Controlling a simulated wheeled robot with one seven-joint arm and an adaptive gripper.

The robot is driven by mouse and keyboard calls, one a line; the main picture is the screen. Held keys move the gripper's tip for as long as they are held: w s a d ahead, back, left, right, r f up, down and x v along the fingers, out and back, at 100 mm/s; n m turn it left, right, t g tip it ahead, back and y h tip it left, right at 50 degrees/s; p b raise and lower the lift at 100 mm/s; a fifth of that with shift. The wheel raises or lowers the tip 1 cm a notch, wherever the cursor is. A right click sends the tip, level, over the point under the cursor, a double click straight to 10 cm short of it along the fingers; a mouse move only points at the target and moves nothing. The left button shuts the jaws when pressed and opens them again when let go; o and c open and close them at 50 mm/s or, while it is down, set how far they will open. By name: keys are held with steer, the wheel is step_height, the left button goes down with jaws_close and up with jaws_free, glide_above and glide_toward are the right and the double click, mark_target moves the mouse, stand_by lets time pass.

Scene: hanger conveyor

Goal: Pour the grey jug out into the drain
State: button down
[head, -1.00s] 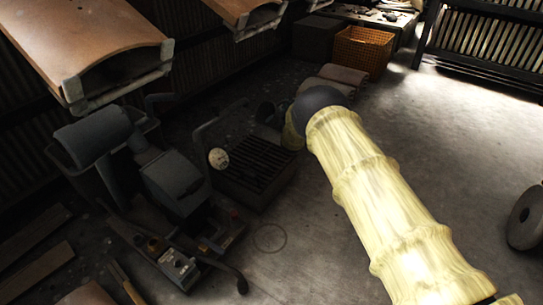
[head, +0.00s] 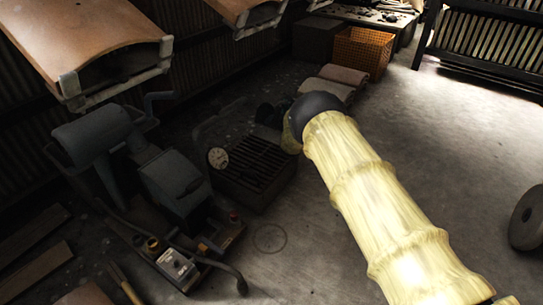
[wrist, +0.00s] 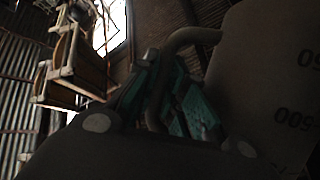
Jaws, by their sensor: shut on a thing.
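In the wrist view the grey jug (wrist: 262,75) fills the right side, with dark numerals on its wall and a curved handle (wrist: 196,37). My gripper (wrist: 168,95), with green finger pads, is shut on the handle. The jug looks tilted, but its mouth and contents are not visible. In the head view my pale-sleeved arm reaches to a dark slotted grate (head: 258,165), which looks like the drain. My gripper (head: 270,114) is small and dark there, beyond the grate's far edge. The jug is hard to make out in that view.
A round gauge (head: 217,158) stands at the grate's left edge. A grey machine (head: 168,180) and a control box (head: 176,265) are left of it. An orange crate (head: 362,52) is at the back. A grey wheel (head: 527,218) is at right. The floor between is clear.

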steer(key=shift+s+a+n+t+b, duration=0.15)
steer(key=shift+s+n+t+b, duration=0.15)
steer(key=shift+t+b, duration=0.1)
steer(key=shift+s+a+f+n+t+b, duration=0.1)
steer(key=shift+s+a+n+t+b, duration=0.1)
steer(key=shift+s+n+t+b, duration=0.1)
stand_by(0.5)
steer(key=shift+s+a+y, duration=0.1)
steer(key=shift+s+y, duration=0.05)
steer(key=shift+y, duration=0.25)
steer(key=shift+t, duration=0.3)
steer(key=shift+s+a+f+n+t+y, duration=0.25)
steer(key=shift+s+n+t+y, duration=0.1)
steer(key=shift+s+n, duration=0.15)
steer(key=shift+s+a+f+n+t+y, duration=0.15)
steer(key=shift+s+a+n+t+y, duration=0.2)
steer(key=shift+n, duration=0.3)
steer(key=shift+s+a+f+n+t+y, duration=0.15)
steer(key=shift+s+f+n+t+y, duration=0.05)
steer(key=shift+s+n+t+y, duration=0.3)
stand_by(1.0)
